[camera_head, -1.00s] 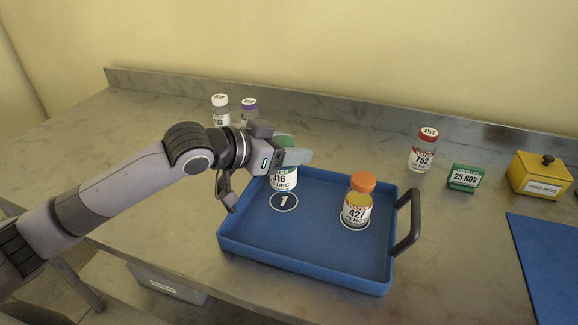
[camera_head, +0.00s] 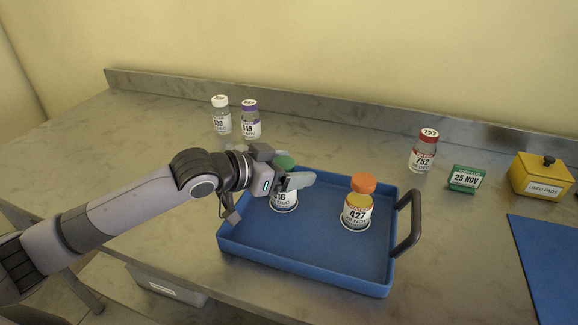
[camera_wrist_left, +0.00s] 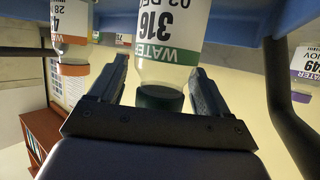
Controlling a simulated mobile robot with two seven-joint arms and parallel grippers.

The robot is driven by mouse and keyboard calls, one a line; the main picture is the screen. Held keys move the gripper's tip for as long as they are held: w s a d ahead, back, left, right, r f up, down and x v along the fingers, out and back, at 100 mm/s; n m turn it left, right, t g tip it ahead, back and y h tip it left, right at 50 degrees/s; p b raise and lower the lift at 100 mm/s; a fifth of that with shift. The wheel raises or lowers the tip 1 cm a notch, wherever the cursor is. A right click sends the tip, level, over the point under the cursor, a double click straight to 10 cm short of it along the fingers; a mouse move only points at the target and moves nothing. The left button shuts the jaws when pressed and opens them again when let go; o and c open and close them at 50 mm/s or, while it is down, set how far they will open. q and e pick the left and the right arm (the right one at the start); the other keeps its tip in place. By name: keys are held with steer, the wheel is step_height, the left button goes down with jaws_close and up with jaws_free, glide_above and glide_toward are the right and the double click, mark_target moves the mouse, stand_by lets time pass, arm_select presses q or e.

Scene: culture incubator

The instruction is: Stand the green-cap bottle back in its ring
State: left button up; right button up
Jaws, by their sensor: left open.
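The green-cap bottle (camera_head: 283,201), labelled 316, stands upright in the left part of the blue tray (camera_head: 300,252). Its base covers the ring marked 1, whose white edge (camera_head: 284,210) shows around it. In the left wrist view, which is upside down, the bottle (camera_wrist_left: 163,66) stands between the two fingers. My left gripper (camera_head: 294,182) is open around its upper part, and its fingers hide some of the bottle in the head view. The gripper also shows in the wrist view (camera_wrist_left: 160,88), with gaps beside the cap. My right gripper is out of view.
An orange-cap bottle (camera_head: 357,208) stands in the tray's other ring, near the black handle (camera_head: 408,225). White-cap (camera_head: 221,118) and purple-cap (camera_head: 250,122) bottles stand behind. A red-cap bottle (camera_head: 423,152), green block (camera_head: 465,179) and yellow box (camera_head: 540,178) are at right.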

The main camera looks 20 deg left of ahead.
arm_select(q)
steer(key=shift+r, duration=0.1)
steer(key=shift+s+a+r, duration=0.1)
steer(key=v, duration=1.1)
steer(key=shift+s+a, duration=0.2)
steer(key=shift+s, duration=0.1)
